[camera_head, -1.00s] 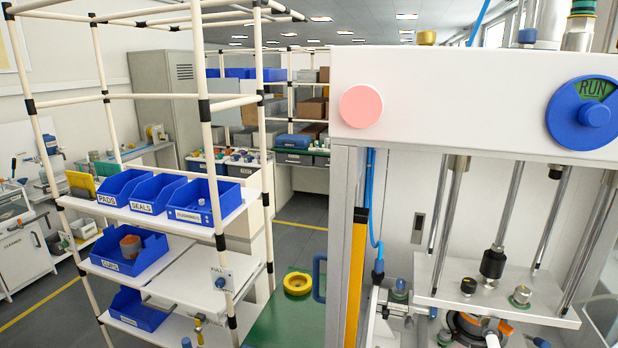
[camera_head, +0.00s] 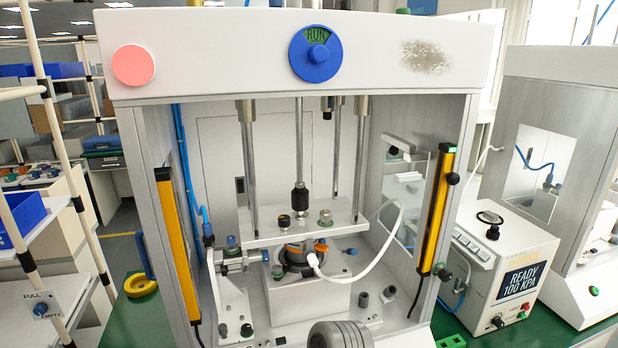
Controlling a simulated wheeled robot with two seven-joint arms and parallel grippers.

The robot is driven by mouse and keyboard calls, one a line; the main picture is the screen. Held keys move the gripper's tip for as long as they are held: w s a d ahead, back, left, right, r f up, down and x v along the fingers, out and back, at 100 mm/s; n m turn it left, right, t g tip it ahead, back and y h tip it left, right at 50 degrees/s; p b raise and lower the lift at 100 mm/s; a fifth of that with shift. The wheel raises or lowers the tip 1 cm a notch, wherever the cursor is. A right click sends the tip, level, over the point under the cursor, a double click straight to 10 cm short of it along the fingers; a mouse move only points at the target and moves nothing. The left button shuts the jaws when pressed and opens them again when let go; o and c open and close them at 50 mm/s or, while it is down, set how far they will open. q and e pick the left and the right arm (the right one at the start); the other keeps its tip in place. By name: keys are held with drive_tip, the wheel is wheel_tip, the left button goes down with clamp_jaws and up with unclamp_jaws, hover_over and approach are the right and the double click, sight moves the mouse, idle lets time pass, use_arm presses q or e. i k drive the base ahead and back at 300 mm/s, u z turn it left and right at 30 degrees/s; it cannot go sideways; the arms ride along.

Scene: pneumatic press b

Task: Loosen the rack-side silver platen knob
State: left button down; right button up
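The white platen (camera_head: 345,226) hangs on rods inside the press, level above a lower fixture. Two small knobs stand on it. The left one, on the rack's side, is a small dark knob with some silver on it (camera_head: 283,222). The other is a silver knob with a greenish base (camera_head: 325,218), right of the black-collared centre rod (camera_head: 299,198). At this size I cannot tell how tight either knob is. Neither of my grippers is recognisable in the view, and nothing touches the knobs.
Yellow light-curtain posts (camera_head: 178,258) (camera_head: 437,210) flank the press opening. A white hose (camera_head: 375,255) curves from the fixture below the platen. A grey ribbed round part (camera_head: 340,335) shows at the bottom edge. The rack (camera_head: 62,205) stands left; a READY 100 KPA box (camera_head: 497,270) stands right.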

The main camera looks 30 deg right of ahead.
sight(326, 214)
drive_tip(key=z, duration=1.05)
drive_tip(key=i, duration=0.25)
drive_tip(key=z, duration=0.05)
